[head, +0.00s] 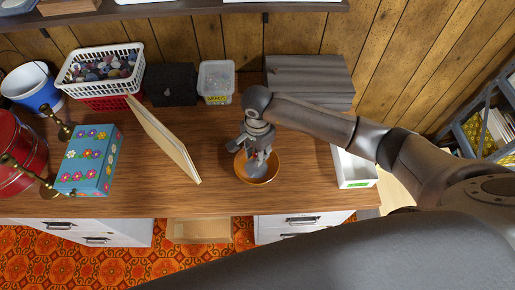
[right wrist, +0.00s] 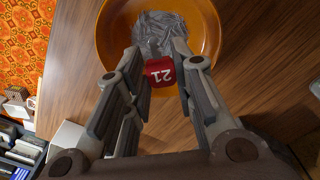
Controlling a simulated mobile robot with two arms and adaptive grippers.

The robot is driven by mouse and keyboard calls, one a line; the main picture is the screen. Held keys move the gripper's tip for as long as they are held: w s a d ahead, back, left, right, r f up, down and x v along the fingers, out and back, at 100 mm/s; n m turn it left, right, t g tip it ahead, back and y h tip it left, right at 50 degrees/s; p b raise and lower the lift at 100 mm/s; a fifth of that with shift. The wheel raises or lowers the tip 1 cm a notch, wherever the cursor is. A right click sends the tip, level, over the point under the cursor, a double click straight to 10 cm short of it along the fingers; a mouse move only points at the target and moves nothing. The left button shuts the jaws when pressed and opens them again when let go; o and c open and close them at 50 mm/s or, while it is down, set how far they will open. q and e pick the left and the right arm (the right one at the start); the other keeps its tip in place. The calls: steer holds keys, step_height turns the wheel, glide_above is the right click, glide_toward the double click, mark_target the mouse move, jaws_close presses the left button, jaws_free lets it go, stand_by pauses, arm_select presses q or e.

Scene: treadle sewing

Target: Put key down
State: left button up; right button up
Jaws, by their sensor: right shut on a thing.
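The key shows as a red tag marked 21 (right wrist: 160,71) in the right wrist view; its metal part is not clear. My right gripper (right wrist: 159,80) is shut on it, with a finger on each side of the tag. An orange bowl (right wrist: 113,40) lies beyond the fingertips, with a crumpled grey, shiny thing (right wrist: 158,30) inside. In the head view my right gripper (head: 259,158) is over the orange bowl (head: 271,174) on the wooden desk (head: 215,190). It hides part of the bowl there, and the key cannot be made out. My left gripper is not in view.
A leaning board (head: 163,138) and a flowered box (head: 88,160) stand left of the bowl. A white open box (head: 354,168) is at the right. A clear tub (head: 216,80), a black box (head: 171,84) and a grey case (head: 310,80) line the back.

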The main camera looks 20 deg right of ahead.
steer(key=shift+f+b, duration=1.3)
steer(key=shift+f, duration=1.25)
steer(key=o, duration=0.8)
steer(key=shift+o, duration=0.2)
steer(key=shift+r, duration=0.1)
step_height(320, 180, up, 7)
steer(key=p, duration=0.4)
steer(key=shift+s, duration=0.15)
